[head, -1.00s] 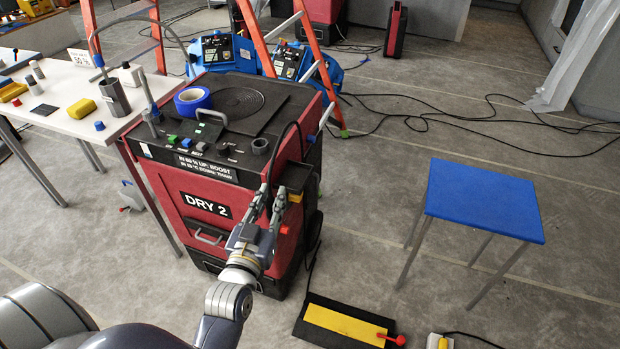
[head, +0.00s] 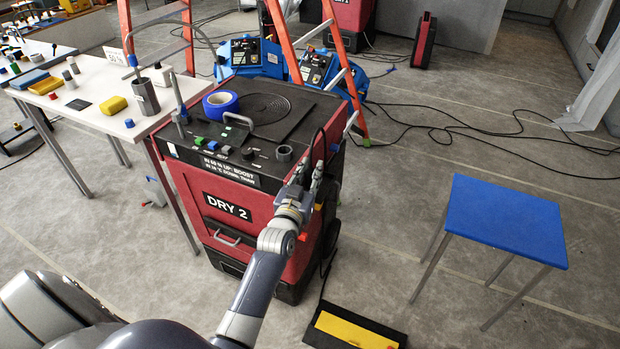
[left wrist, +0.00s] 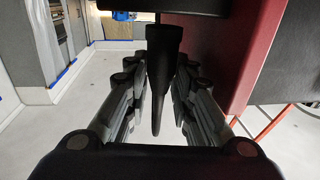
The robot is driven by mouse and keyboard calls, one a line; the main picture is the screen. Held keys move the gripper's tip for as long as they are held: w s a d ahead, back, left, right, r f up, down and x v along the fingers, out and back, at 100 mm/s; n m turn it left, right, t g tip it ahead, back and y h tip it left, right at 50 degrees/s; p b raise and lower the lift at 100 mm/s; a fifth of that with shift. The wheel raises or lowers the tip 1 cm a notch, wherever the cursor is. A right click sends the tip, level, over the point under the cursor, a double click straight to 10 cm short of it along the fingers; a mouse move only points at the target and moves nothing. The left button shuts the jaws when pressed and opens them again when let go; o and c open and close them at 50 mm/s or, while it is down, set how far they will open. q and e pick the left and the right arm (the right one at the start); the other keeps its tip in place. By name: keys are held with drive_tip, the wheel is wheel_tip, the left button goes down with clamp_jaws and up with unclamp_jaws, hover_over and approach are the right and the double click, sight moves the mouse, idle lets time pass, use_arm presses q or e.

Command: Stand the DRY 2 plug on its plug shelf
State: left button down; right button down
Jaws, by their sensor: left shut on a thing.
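The red and black dryer (head: 235,205) labelled DRY 2 stands in the middle of the head view. My left gripper (head: 310,178) is at its right side, below the top edge. In the left wrist view a black tapered piece (left wrist: 163,75), which looks like the plug with its cord sleeve, hangs point down between the two fingers, and the gripper is shut on it. A dark block (left wrist: 180,8), possibly the plug shelf, crosses the top of that view. Whether plug and shelf touch cannot be told. In the head view the gripper mostly hides both. My right gripper is out of view.
A black cable (head: 322,140) loops beside the dryer's top right. A blue table (head: 500,220) stands at right, with free floor between. A black and yellow floor piece (head: 355,330) lies in front. An orange ladder (head: 350,75) and white table (head: 115,75) stand behind and left.

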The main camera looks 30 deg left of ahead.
use_arm(q)
drive_tip(key=shift+f, duration=1.15)
drive_tip(key=shift+f, duration=0.25)
drive_tip(key=c, duration=1.7)
unclamp_jaws()
drive_tip(key=shift+r, duration=0.1)
drive_tip(key=shift+o, duration=0.2)
drive_tip(key=shift+r, duration=0.15)
drive_tip(key=s+d, duration=0.2)
drive_tip(key=s, duration=1)
drive_tip(key=shift+b, duration=0.3)
